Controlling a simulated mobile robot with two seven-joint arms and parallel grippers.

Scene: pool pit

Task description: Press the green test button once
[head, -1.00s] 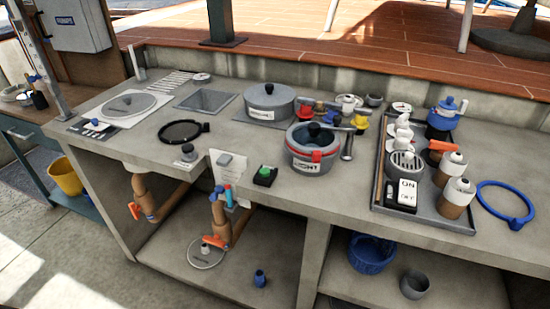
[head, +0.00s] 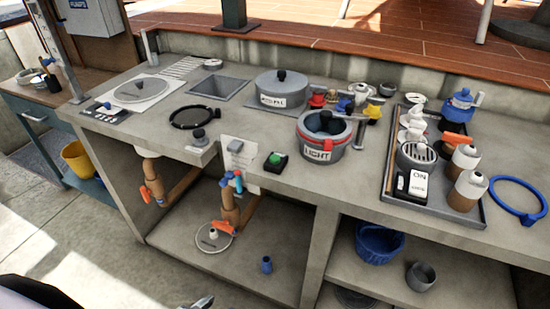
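The green test button (head: 274,159) is a round green cap on a small black box. Nothing touches or covers the button. A small metallic tip, probably of my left gripper (head: 201,302), shows at the bottom edge, well below and left of the button. Most of it is cut off, so its opening is hidden. My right gripper is not in view.
A grey pot labelled LIGHT (head: 323,150) stands right of the button. A black ring (head: 191,117) and a knob (head: 199,138) lie to the left. A tray (head: 437,208) with an ON switch is further right. Pipes with orange-handled valves (head: 229,205) hang below the counter front.

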